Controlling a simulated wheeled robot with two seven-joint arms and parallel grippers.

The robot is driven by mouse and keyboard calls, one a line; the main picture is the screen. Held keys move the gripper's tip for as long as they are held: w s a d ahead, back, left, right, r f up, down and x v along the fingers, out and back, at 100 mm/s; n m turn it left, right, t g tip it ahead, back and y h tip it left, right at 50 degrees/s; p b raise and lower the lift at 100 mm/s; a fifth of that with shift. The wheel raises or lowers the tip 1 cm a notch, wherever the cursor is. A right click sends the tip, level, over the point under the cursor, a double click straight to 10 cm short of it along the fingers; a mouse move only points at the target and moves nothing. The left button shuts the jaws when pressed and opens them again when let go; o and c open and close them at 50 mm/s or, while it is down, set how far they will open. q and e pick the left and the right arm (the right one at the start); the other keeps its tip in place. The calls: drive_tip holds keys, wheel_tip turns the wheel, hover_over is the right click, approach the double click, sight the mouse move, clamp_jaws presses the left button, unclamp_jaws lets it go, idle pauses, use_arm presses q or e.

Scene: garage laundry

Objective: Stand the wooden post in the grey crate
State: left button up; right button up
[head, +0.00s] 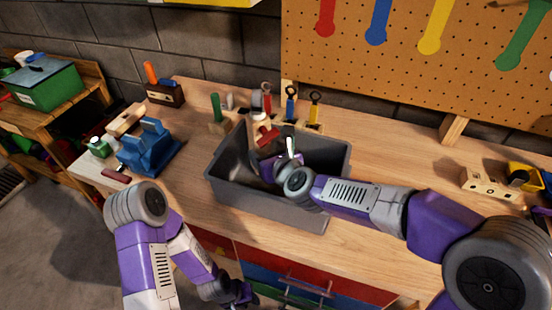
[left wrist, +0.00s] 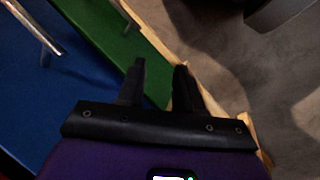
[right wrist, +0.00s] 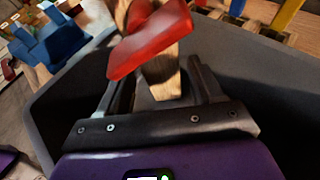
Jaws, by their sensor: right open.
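The grey crate (head: 225,187) stands on the workbench. The wooden post (right wrist: 163,80) shows in the right wrist view as a light wooden piece with a red part across its upper end; the red part (head: 265,137) also shows in the head view over the crate's back left. My right gripper (head: 262,162) reaches into the crate, open, with the post between or just beyond its fingers (right wrist: 160,78). My left gripper (left wrist: 161,72) is open and empty, low in front of the bench drawers.
A blue vise (head: 148,147) stands left of the crate. A tool rack (head: 300,115) with several coloured handles stands behind it. A pegboard (head: 400,60) rises behind the bench. A wooden block (head: 487,183) lies at the right. The bench between crate and block is mostly clear.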

drive_tip(key=v, duration=0.6)
drive_tip(key=shift+s+p, duration=0.15)
drive_tip(key=shift+p, duration=0.2)
drive_tip(key=shift+d+r, duration=0.1)
drive_tip(key=shift+r, duration=0.05)
